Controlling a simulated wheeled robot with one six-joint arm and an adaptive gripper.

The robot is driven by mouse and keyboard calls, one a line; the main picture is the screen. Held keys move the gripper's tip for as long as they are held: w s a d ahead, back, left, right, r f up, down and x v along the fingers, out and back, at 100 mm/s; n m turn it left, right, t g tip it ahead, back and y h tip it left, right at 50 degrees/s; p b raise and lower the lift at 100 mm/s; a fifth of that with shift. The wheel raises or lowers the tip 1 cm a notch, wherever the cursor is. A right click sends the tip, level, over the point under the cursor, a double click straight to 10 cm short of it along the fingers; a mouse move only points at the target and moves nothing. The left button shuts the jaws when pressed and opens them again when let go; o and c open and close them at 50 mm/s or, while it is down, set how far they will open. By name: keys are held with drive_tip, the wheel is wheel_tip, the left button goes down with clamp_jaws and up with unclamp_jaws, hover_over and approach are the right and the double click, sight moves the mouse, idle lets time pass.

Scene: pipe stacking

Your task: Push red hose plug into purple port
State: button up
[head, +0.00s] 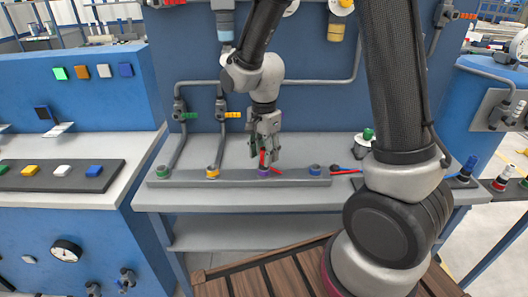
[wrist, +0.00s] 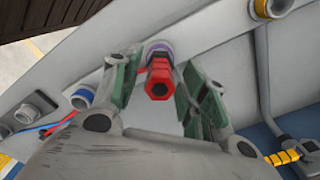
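The red hose plug (wrist: 160,80) stands at the purple port (wrist: 158,47) in the wrist view, with its hexagonal end towards the camera. I cannot tell how deep it sits. My gripper (wrist: 160,66) has a green-padded finger on each side of the plug, with a gap showing on both sides, so it looks open around it. In the head view my gripper (head: 264,146) points down over the purple port (head: 264,172). The red plug (head: 262,158) shows between the fingers and is partly hidden by them.
The grey port bar (head: 240,181) also holds a green port (head: 162,172), a yellow port (head: 212,172) and a blue port (head: 315,169). Red and blue hoses (head: 345,171) run off to the right. A blue panel with pipes (head: 300,82) stands close behind my gripper.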

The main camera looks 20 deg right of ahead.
wheel_tip(320, 180, up, 12)
drive_tip(key=s+d+r+n+t, duration=0.2)
drive_tip(key=s+d+r+n, duration=0.2)
drive_tip(key=s, duration=0.5)
drive_tip(key=s+d+r+n+t, duration=0.2)
drive_tip(key=s+d+r+n, duration=0.2)
drive_tip(key=s+d+n, duration=0.4)
drive_tip(key=s+d, duration=0.2)
drive_tip(key=d, duration=0.1)
drive_tip(key=shift+r+n, duration=0.25)
drive_tip(key=shift+n, duration=0.05)
